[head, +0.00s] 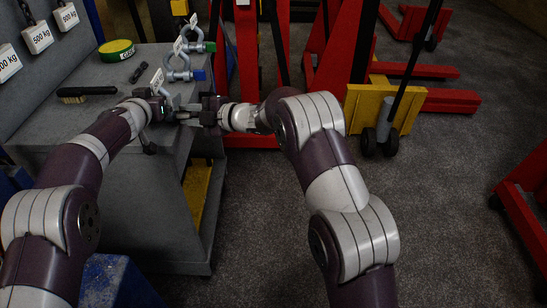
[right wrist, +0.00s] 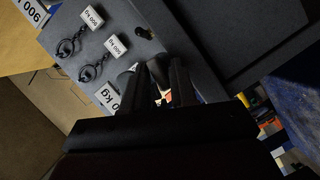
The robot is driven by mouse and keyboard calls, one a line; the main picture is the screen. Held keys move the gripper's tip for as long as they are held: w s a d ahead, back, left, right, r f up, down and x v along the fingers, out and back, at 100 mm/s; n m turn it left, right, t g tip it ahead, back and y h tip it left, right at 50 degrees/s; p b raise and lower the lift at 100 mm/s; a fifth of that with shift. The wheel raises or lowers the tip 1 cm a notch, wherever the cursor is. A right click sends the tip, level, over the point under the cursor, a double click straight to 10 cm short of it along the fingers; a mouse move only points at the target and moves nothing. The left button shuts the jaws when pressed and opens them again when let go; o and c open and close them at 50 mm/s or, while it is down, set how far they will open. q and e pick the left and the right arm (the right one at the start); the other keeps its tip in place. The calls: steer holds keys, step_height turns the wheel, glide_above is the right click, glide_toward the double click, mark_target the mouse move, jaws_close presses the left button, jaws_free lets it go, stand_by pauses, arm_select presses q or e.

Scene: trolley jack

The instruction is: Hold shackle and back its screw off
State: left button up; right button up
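Several shackles are by the bench's right edge. The nearest shackle (head: 166,93), grey with a white tag (head: 156,80), is between my two grippers. Its screw end is hidden by my right gripper. My left gripper (head: 163,106) is against this shackle from the left; its finger gap is too small and dark to read. My right gripper (head: 196,111) points left at the shackle's right side. In the right wrist view its two dark fingers (right wrist: 164,82) are close together with a narrow gap, and I cannot tell what is between them.
A brush (head: 88,91), a green-yellow tape roll (head: 117,49) and a dark small tool (head: 139,72) lie on the bench (head: 62,125). Red jacks (head: 330,45) stand behind.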

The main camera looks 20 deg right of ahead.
steer(key=m+g, duration=0.2)
steer(key=m, duration=0.1)
steer(key=shift+w+r+m, duration=0.1)
steer(key=shift+w+m, duration=0.05)
steer(key=shift+m, duration=0.15)
steer(key=v, duration=1.2)
steer(key=w+d+f+t+h, duration=0.1)
steer(key=w+d+t+h, duration=0.2)
steer(key=w+d, duration=0.1)
steer(key=w+d+f+m+h, duration=0.2)
steer(key=d+f+m+h, duration=0.2)
steer(key=d+f+h, duration=0.55)
steer(key=s+f+m+g, duration=0.2)
steer(key=s+f+m, duration=0.1)
steer(key=f, duration=1.1)
steer(key=shift+s+y, duration=0.45)
steer(key=shift+s, duration=0.25)
steer(key=shift+a, duration=0.15)
